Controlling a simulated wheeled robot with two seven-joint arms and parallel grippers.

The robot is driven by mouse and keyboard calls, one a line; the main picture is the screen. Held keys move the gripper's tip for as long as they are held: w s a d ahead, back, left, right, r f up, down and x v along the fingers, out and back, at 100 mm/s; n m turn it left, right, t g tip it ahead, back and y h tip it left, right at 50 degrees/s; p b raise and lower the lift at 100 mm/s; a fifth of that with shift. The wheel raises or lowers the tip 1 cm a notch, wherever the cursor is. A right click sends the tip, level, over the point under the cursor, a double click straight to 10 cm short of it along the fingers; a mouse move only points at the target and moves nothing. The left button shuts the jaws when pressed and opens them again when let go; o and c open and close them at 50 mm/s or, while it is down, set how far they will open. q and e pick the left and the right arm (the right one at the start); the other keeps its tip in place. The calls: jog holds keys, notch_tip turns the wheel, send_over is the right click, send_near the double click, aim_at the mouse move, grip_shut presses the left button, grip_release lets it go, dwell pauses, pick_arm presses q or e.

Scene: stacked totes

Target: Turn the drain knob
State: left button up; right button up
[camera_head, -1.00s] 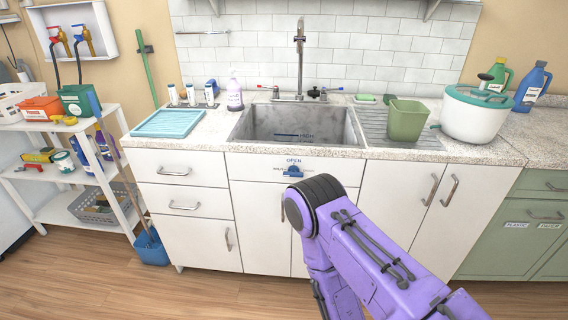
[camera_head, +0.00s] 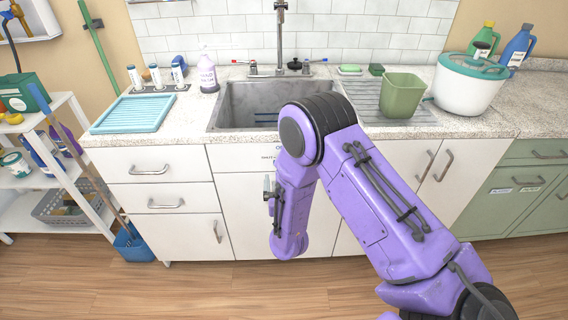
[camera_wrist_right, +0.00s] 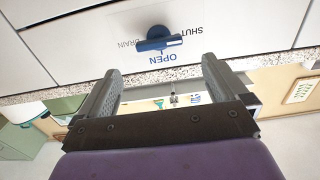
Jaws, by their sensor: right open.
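The blue drain knob (camera_wrist_right: 155,42) sits on a white panel in the right wrist view, which shows the scene upside down. Its handle lies roughly along the panel, with the printed words OPEN, SHUT and DRAIN around it. My right gripper (camera_wrist_right: 158,82) is open and empty. Its two fingers point toward the panel, one on either side of the knob's line, with the knob beyond the tips and apart from them. My left gripper is not in view.
A green tub (camera_head: 402,97) and a white pot (camera_head: 468,88) stand on the counter at right. A blue tray (camera_head: 133,115) lies at left. A white shelf (camera_head: 75,188) stands at far left. White drawers and doors fill the cabinet front around my arm.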

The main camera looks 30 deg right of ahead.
jog(key=x, duration=0.7)
jog(key=shift+w+d+p, duration=0.25)
jog(key=shift+w+p, duration=0.1)
jog(key=shift+p, duration=0.1)
jog(key=c, duration=1)
